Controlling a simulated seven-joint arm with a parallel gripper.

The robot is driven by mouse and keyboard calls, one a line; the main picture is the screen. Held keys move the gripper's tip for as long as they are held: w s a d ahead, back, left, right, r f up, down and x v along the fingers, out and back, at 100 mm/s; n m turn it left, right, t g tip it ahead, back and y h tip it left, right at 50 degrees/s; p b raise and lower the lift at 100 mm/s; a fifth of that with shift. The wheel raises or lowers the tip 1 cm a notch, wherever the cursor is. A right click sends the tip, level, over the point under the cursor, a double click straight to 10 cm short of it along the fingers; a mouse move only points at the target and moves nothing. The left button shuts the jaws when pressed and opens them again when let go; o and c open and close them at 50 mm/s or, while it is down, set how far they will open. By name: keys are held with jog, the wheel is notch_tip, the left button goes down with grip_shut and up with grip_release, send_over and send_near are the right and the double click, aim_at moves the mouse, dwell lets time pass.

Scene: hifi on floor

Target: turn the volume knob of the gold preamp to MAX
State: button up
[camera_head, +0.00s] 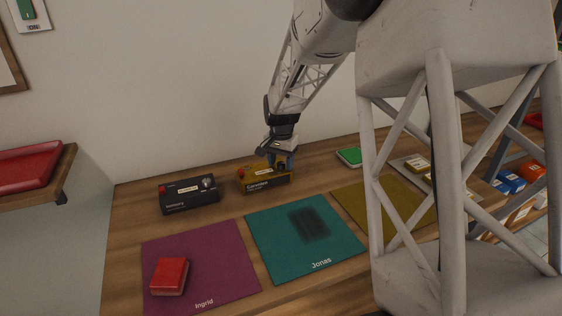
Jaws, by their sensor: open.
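The gold preamp (256,184) stands on the wooden counter near the wall, with a small red part on its top left and a white label on top. My gripper (281,162) is over the right end of the preamp, pointing down. It is open, with its fingers at or very near the place of the volume knob. The knob is hidden by the gripper, so its setting and any touch cannot be told.
A black box (190,195) with a silver knob stands to the left. In front lie a purple mat (215,255) with a red block (169,276), a teal mat (275,240) with a dark patch, and an olive mat (352,200). A green-topped object (350,157) is to the right.

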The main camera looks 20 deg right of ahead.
aim_at(281, 163)
jog(key=shift+r, duration=3.85)
jog(key=shift+s+a+r, duration=0.2)
jog(key=shift+s+r, duration=0.1)
jog(key=shift+s, duration=0.1)
jog(key=s+a+r+n+t, duration=0.1)
jog(key=s+a+r+n, duration=0.2)
jog(key=s, duration=0.6)
jog(key=s+a+r+n, duration=0.1)
jog(key=s+a+r, duration=0.3)
jog(key=s, duration=0.6)
jog(key=s+a+f+n, duration=0.1)
jog(key=s+a+n, duration=0.1)
jog(key=s, duration=0.7)
jog(key=s+a+f+n+t, duration=0.1)
jog(key=s+a+f+n, duration=0.1)
jog(key=s, duration=0.8)
jog(key=shift+s+a+f+n+t, duration=0.15)
jog(key=shift+s+a+n+t, duration=0.15)
jog(key=shift+a+n, duration=0.5)
